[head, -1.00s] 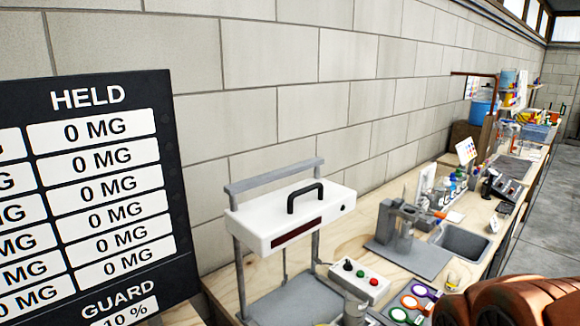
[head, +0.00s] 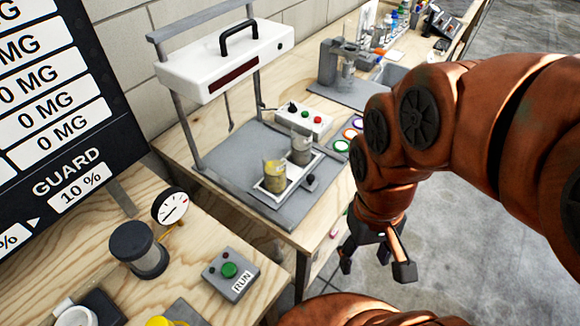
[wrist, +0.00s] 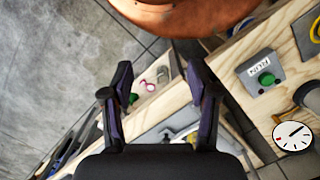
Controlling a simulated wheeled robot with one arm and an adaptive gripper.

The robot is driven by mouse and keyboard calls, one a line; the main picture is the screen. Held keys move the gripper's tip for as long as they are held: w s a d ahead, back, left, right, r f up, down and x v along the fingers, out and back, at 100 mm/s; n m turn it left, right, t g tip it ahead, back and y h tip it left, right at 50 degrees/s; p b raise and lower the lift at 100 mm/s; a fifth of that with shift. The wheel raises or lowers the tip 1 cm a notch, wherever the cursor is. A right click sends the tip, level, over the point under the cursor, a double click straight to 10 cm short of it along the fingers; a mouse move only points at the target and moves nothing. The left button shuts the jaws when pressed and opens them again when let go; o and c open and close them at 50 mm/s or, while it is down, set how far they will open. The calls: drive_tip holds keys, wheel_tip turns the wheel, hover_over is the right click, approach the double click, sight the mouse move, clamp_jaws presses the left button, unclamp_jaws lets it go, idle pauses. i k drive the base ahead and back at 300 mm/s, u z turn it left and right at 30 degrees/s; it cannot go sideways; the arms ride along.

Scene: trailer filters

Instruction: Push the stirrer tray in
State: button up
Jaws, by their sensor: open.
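The stirrer tray (head: 297,184) is a pale frame with a dark knob (head: 311,183) on its front side. It sits on the grey base plate (head: 232,172), toward its front right part. A beaker with yellow contents (head: 275,176) and a grey beaker (head: 301,150) stand on it. My gripper (head: 377,266) hangs to the right of the bench, lower right of the tray and apart from it. Its fingers are spread and empty, as the wrist view (wrist: 160,82) also shows. I cannot clearly make out the tray in the wrist view.
A white stirrer head with a black handle (head: 228,62) stands on posts above the base plate. A button box (head: 303,120) is behind the tray. A RUN box (head: 231,272), dial gauge (head: 170,206) and dark cylinder (head: 138,248) occupy the near bench. Open floor lies right.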

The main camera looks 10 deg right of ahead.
sight(296, 176)
drive_tip(key=z, duration=1.3)
drive_tip(key=k, duration=0.65)
drive_tip(key=u, duration=1.65)
